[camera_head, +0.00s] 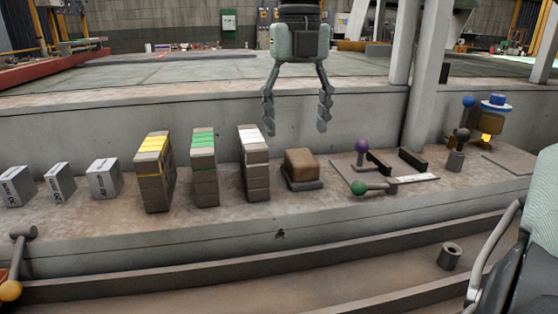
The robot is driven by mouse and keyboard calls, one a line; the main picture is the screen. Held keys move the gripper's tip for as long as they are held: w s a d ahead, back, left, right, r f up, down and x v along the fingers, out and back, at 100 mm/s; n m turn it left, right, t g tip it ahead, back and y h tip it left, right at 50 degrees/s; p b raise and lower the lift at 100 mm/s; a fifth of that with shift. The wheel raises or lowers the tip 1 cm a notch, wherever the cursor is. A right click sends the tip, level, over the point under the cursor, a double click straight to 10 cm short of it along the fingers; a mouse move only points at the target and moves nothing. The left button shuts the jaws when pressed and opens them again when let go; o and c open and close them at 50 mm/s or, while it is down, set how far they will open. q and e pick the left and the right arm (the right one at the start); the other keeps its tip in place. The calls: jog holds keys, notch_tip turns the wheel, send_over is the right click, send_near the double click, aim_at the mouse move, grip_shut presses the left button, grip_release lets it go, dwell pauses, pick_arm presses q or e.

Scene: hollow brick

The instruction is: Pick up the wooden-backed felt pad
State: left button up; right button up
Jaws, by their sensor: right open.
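The wooden-backed felt pad appears to be the brown block on a flat dark grey layer (301,166). It sits on the concrete ledge (225,222), right of the white-topped stack. My right gripper (296,128) points down with its two fingers spread and nothing between them. In the picture it is above the pad and apart from it. The pad is in full view. My left gripper is not in view.
Left of the pad stand a white-topped stack (254,165), a green-topped stack (204,168) and a yellow-topped stack (154,172). Right are levers with a purple knob (362,146) and a green knob (358,187). A grey post (426,80) rises behind.

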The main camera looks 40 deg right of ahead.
aim_at(302, 156)
jog(key=f, duration=0.4)
jog(key=d+f, duration=0.1)
jog(key=f, duration=0.1)
jog(key=shift+s+f+p, duration=0.1)
jog(key=shift+s+p, duration=0.2)
jog(key=shift+f, duration=0.55)
jog(key=c, duration=1.3)
notch_tip(302, 156, up, 10)
jog(key=shift+r, duration=0.1)
jog(key=o, duration=0.7)
jog(key=c, duration=0.5)
